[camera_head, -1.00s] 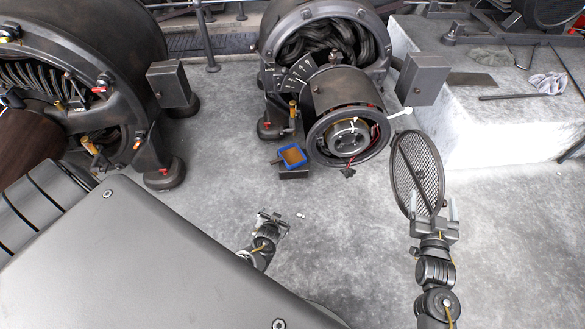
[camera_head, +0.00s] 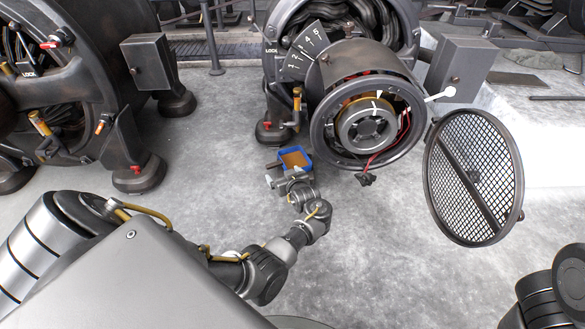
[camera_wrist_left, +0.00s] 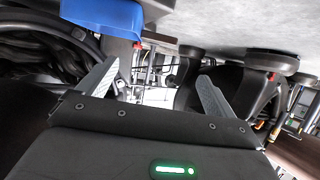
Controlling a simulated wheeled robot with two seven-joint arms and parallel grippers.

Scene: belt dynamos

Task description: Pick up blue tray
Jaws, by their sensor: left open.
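The blue tray (camera_head: 293,149) has a blue rim and a brown inside. It sits low in front of the dynamo, near the middle of the head view. My left gripper (camera_head: 274,176) is just in front of it, at its near left side, and partly hides it and its support. In the left wrist view, part of the blue tray (camera_wrist_left: 105,14) shows at the upper left, beyond one finger. The fingers of my left gripper (camera_wrist_left: 155,90) are apart, with no tray visible between them. Contact cannot be told. My right gripper is out of view.
The open dynamo (camera_head: 370,125) stands behind and right of the tray, with a dangling red wire. A round mesh cover (camera_head: 475,175) stands out at its right. Another dynamo (camera_head: 75,120) is at the left. Grey floor between them is clear.

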